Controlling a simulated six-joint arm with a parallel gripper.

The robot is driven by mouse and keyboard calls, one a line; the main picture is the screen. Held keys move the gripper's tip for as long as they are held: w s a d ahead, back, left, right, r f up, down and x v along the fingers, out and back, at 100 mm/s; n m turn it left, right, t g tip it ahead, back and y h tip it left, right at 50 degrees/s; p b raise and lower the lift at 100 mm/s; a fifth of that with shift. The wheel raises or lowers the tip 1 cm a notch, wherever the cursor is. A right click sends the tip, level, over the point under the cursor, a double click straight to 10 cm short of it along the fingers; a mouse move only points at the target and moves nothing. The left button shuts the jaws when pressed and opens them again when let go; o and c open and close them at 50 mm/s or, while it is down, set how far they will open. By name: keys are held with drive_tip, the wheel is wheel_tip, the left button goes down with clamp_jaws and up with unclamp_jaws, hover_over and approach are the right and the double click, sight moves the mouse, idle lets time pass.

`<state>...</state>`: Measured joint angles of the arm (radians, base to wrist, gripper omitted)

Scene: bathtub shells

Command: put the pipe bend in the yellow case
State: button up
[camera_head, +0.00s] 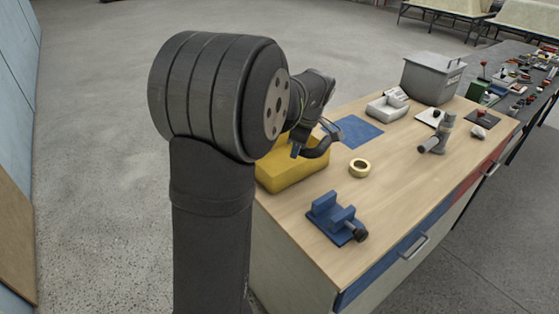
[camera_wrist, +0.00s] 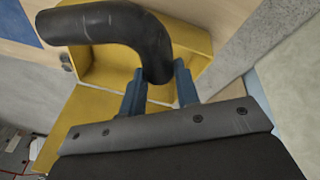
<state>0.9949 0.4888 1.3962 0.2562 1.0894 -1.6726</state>
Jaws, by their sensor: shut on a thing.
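The pipe bend (camera_wrist: 110,22) is a dark grey curved tube. In the wrist view my gripper (camera_wrist: 160,85) is shut on one end of it, and the other end reaches out to the left. The yellow case (camera_wrist: 192,42) is open and lies behind the pipe bend in that view. In the head view the case (camera_head: 288,174) stands on the near left part of the bench. My gripper (camera_head: 298,148) is over the case there, with the pipe bend (camera_head: 318,149) sticking out to the right. I cannot tell whether the bend touches the case.
A tape roll (camera_head: 359,168) and a blue vise (camera_head: 334,218) are on the bench (camera_head: 420,200) right of the case. A blue mat (camera_head: 356,131) lies behind. A grey bin (camera_head: 432,78), a white tray (camera_head: 387,108) and a grey tool (camera_head: 439,135) stand farther back.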

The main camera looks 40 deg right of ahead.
drive_tip(key=shift+w+a+f, duration=0.3)
drive_tip(key=shift+w+f, duration=0.9)
drive_tip(key=shift+f, duration=0.2)
drive_tip(key=shift+w+a+f, duration=0.35)
drive_tip(key=shift+w+f, duration=0.85)
drive_tip(key=shift+f, duration=0.2)
drive_tip(key=shift+w+a+f, duration=0.3)
drive_tip(key=shift+w+f, duration=0.9)
drive_tip(key=shift+f, duration=0.2)
drive_tip(key=shift+f, duration=0.2)
drive_tip(key=shift+f, duration=0.45)
drive_tip(key=o, duration=1.1)
drive_tip(key=shift+c, duration=0.2)
drive_tip(key=shift+r, duration=0.55)
drive_tip(key=v, duration=1.2)
